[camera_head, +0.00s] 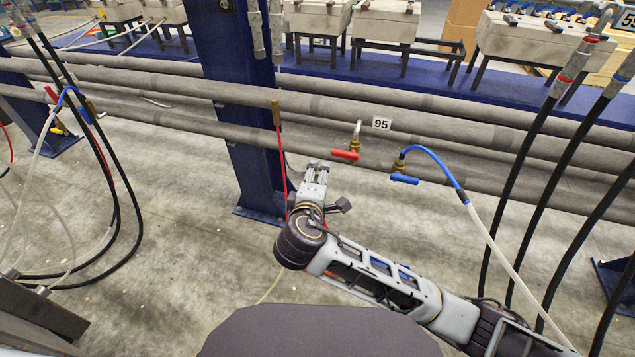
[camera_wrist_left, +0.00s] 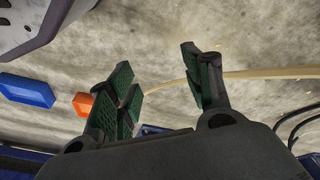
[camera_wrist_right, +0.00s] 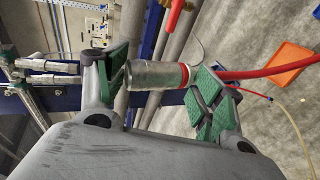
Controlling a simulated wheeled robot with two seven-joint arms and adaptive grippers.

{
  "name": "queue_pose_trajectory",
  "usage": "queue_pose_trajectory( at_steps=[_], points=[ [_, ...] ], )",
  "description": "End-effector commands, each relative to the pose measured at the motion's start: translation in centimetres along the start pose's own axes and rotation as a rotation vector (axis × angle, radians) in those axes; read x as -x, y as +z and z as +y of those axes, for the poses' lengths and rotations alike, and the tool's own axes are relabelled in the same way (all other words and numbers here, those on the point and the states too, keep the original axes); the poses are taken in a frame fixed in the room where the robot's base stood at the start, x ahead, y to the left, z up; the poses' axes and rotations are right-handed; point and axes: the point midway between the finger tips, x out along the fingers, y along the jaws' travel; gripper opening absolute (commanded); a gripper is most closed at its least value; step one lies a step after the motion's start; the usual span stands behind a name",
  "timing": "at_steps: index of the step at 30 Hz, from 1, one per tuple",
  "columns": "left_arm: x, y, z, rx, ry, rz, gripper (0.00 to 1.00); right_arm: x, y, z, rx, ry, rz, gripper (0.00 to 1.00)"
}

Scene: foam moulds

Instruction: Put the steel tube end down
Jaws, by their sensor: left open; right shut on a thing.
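The steel tube (camera_wrist_right: 150,76) is a short grey metal cylinder with a red collar and a red hose (camera_wrist_right: 245,74) at one end. My right gripper (camera_wrist_right: 163,82) is shut on it, with green pads on both sides. In the head view my right gripper (camera_head: 315,172) is in front of the blue post, above the floor; the tube itself is hard to make out there. My left gripper (camera_wrist_left: 160,90) is open with nothing between its fingers; a pale hose (camera_wrist_left: 270,73) passes behind them. The left gripper is not in the head view.
Grey horizontal pipes (camera_head: 440,106) cross behind my right gripper. A red-handled valve (camera_head: 346,155) and a blue-handled valve (camera_head: 404,179) hang near label 95. A blue post (camera_head: 232,60) stands behind. Black hoses (camera_head: 525,160) hang at right. An orange bin (camera_wrist_right: 292,64) and a blue bin (camera_wrist_left: 27,90) also show.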

Motion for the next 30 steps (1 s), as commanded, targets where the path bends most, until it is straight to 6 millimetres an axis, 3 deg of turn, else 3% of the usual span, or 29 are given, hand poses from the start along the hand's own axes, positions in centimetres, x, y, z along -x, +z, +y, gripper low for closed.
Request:
queue_pose_trajectory(
  at_steps=[6,13,18,30],
  points=[
    [-1.0,6.7,-2.8,-0.297,-0.06,-0.065,0.5,0.0,0.0,0.0,0.0,0.001,0.0,0.39],
    [-1.1,11.7,-4.6,-0.542,-0.081,-0.122,0.5,0.0,0.0,0.0,0.0,0.001,0.0,0.39],
    [-1.1,13.2,-5.1,-0.616,-0.083,-0.14,0.5,0.0,0.0,0.0,0.0,0.001,0.0,0.39],
    [-1.1,13.3,-5.2,-0.624,-0.083,-0.141,0.5,-0.1,0.0,0.0,0.0,0.0,0.001,0.39]
  ],
)
